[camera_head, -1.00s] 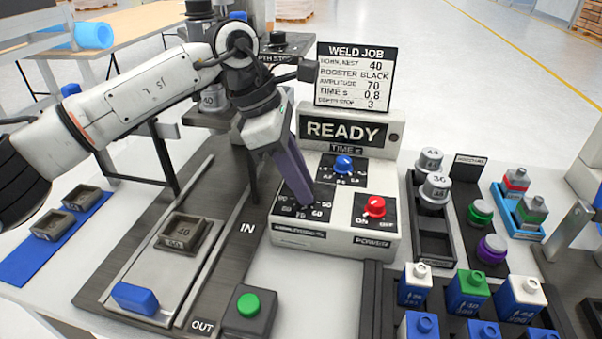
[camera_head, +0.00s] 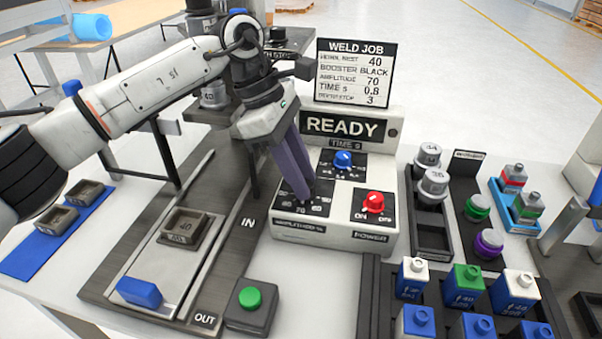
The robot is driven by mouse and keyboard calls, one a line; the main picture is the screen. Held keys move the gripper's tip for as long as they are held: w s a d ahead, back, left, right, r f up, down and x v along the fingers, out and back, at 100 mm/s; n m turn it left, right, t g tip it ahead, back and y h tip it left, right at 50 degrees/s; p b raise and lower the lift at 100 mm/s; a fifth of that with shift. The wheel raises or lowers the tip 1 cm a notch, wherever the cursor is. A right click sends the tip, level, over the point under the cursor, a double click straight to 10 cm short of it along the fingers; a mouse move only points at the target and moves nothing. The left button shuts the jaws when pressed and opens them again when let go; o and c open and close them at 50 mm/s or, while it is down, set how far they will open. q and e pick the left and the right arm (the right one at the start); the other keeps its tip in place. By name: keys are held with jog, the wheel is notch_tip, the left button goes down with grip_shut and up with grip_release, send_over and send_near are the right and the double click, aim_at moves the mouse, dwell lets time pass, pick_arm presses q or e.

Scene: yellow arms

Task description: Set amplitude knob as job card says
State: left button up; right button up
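The job card (camera_head: 356,73) stands behind the control box and reads amplitude 70, time 0.8, horn/nest 40, booster black, depth stop 3. The white control box (camera_head: 290,233) shows READY. Its amplitude dial panel (camera_head: 322,210) is at the front left, with the knob hidden behind my fingers. My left gripper (camera_head: 303,192) points down over this dial with its purple fingers at the knob's place. I cannot tell whether they grip it. The blue time knob (camera_head: 343,160) sits above, and the red power knob (camera_head: 374,202) is to the right. My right gripper is not in view.
A green button (camera_head: 250,298) stands in front of the box. A grey nest block marked 40 (camera_head: 186,227) sits on the slide at left. Racks of horns (camera_head: 433,183), boosters (camera_head: 489,243) and blue blocks (camera_head: 465,285) fill the right side.

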pick_arm(q)
jog(key=o, duration=0.3)
jog(key=shift+r, duration=0.1)
jog(key=v, duration=1)
jog(key=shift+a+r, duration=0.1)
